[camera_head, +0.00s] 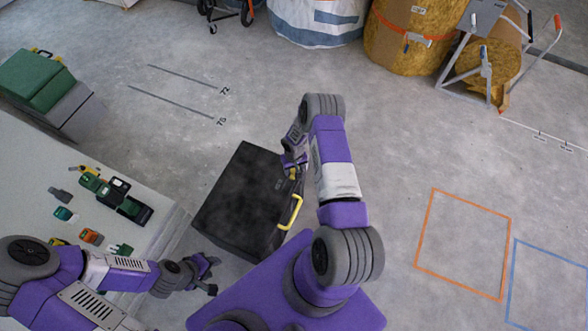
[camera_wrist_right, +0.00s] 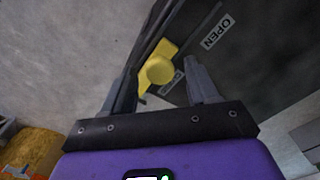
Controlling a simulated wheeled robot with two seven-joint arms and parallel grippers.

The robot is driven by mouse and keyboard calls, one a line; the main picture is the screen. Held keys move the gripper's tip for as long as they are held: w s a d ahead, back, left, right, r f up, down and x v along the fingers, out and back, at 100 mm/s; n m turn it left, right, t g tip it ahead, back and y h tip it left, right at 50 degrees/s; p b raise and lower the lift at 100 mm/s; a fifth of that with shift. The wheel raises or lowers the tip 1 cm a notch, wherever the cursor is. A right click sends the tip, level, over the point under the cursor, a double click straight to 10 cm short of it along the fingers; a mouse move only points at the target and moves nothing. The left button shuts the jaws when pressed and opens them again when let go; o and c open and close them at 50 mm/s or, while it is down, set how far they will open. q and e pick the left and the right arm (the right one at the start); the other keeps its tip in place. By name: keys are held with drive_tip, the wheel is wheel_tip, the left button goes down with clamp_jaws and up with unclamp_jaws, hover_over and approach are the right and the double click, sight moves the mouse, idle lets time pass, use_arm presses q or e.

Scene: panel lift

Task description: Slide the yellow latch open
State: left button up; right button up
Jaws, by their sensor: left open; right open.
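A black panel or case (camera_head: 240,205) lies on the grey floor in the middle of the head view. A yellow handle (camera_head: 290,212) is on its right edge. In the right wrist view the yellow latch (camera_wrist_right: 158,70) has a round knob and sits on the dark surface (camera_wrist_right: 215,75) beside an "OPEN" label (camera_wrist_right: 217,32). My right gripper (camera_wrist_right: 160,82) is open, with the latch showing between and just beyond its fingers; I cannot tell whether they touch it. In the head view the right gripper (camera_head: 294,160) is at the panel's upper right edge. My left gripper (camera_head: 208,274) is open and empty, near the panel's lower left.
A pale worktop (camera_head: 40,160) at the left carries several small tools. A green box (camera_head: 35,80) stands behind it. Large bags and a metal-framed cart (camera_head: 485,65) stand at the back. Floor on the right, with an orange outlined square (camera_head: 465,245), is clear.

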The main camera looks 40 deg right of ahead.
clamp_jaws()
drive_tip(key=shift+s+a+p, duration=0.25)
drive_tip(key=shift+s+a, duration=0.1)
drive_tip(key=shift+a, duration=0.3)
drive_tip(key=shift+s+a+p, duration=0.25)
drive_tip(key=shift+s+a, duration=0.05)
drive_tip(key=shift+a, duration=0.35)
drive_tip(key=shift+s+a, duration=0.15)
unclamp_jaws()
